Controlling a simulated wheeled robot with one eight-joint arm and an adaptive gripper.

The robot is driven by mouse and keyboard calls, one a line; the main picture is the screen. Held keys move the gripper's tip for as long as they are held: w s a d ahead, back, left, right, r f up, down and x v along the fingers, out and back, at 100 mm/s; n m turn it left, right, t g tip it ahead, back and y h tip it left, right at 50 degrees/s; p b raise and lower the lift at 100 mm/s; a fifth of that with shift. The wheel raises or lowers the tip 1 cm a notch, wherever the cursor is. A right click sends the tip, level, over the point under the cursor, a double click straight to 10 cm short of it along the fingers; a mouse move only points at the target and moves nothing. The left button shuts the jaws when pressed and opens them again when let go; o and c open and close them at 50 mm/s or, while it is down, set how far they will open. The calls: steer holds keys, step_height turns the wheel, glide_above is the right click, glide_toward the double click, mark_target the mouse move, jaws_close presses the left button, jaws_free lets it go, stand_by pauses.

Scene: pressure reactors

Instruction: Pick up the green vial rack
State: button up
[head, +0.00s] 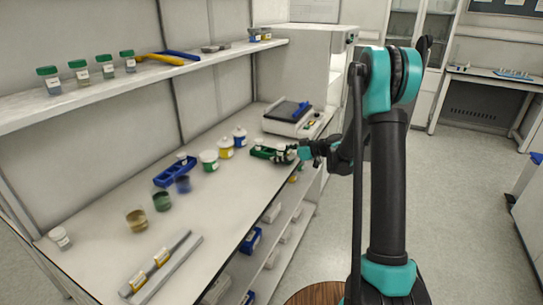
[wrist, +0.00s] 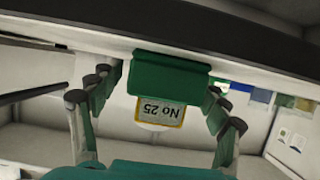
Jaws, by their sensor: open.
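The green vial rack (head: 262,153) lies near the right edge of the white bench, with pale vials or caps showing at its right end. My gripper (head: 292,152) reaches in from the right, at that end of the rack. In the wrist view the rack (wrist: 170,76) shows its green end and a yellow-edged label reading "No 25", upside down. My open gripper (wrist: 160,88) has its fingers on either side of the rack, with gaps visible on both sides. The far part of the rack is hidden in the wrist view.
A white device (head: 288,119) stands behind the rack. A shelf (head: 120,86) with several vials runs above the bench.

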steer(key=shift+a, duration=0.15)
steer(key=shift+c, duration=0.3)
steer(key=c, duration=1.3)
